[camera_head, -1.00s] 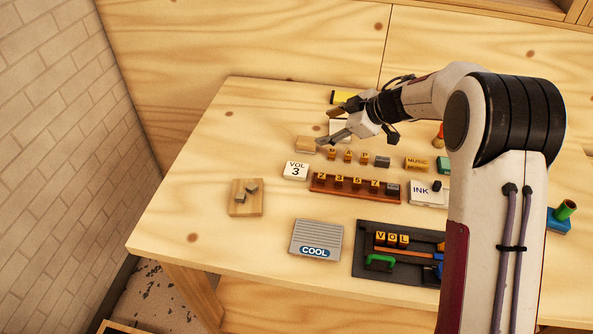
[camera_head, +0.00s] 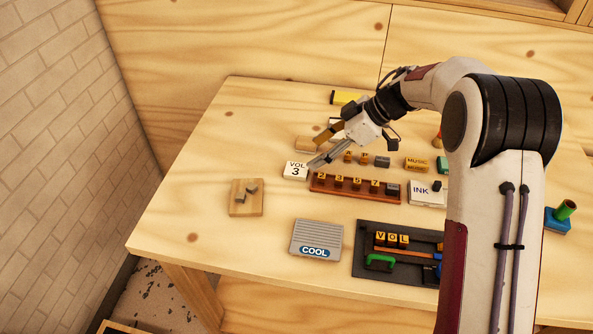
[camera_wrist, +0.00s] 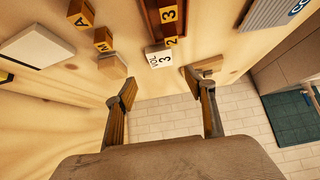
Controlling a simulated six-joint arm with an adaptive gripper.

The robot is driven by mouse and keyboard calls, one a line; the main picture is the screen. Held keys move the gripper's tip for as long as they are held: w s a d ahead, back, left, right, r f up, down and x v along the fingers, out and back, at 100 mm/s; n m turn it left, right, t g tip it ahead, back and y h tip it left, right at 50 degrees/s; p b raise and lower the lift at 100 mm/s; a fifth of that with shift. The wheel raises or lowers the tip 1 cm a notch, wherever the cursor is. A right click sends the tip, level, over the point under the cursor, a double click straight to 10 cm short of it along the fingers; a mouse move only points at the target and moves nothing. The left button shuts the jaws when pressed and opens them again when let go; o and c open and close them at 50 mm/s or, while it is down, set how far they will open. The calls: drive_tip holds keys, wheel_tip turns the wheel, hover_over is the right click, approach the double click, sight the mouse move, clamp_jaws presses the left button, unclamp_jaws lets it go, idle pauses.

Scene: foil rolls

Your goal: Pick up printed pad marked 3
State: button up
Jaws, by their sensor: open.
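The printed pad marked 3 (camera_head: 295,171) is a small white block reading "VOL 3". It lies on the table at the left end of a dark red rack of number blocks. In the wrist view the pad (camera_wrist: 159,57) shows ahead of the open jaws, between the two fingers' lines. My gripper (camera_head: 314,152) is open and empty. In the head view its fingers point down-left, just right of and above the pad. In the wrist view my gripper (camera_wrist: 159,85) has its two fingers wide apart. I cannot tell its exact height above the table.
The number rack (camera_head: 355,187) stands right beside the pad. A wooden block (camera_head: 305,144) lies behind it.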

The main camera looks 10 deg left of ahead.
sight(299, 169)
drive_tip(key=shift+x, duration=1.2)
drive_tip(key=shift+f, duration=0.15)
drive_tip(key=shift+s+a+f, duration=0.1)
drive_tip(key=shift+a+f, duration=0.2)
drive_tip(key=shift+f, duration=0.3)
drive_tip(key=shift+s+a+f, duration=0.1)
drive_tip(key=shift+a+f, duration=0.2)
drive_tip(key=shift+f, duration=0.3)
drive_tip(key=shift+a+f, duration=0.25)
drive_tip(key=shift+f, duration=0.35)
drive_tip(key=shift+a+f, duration=0.4)
drive_tip(key=shift+f, duration=0.05)
drive_tip(key=c, duration=1)
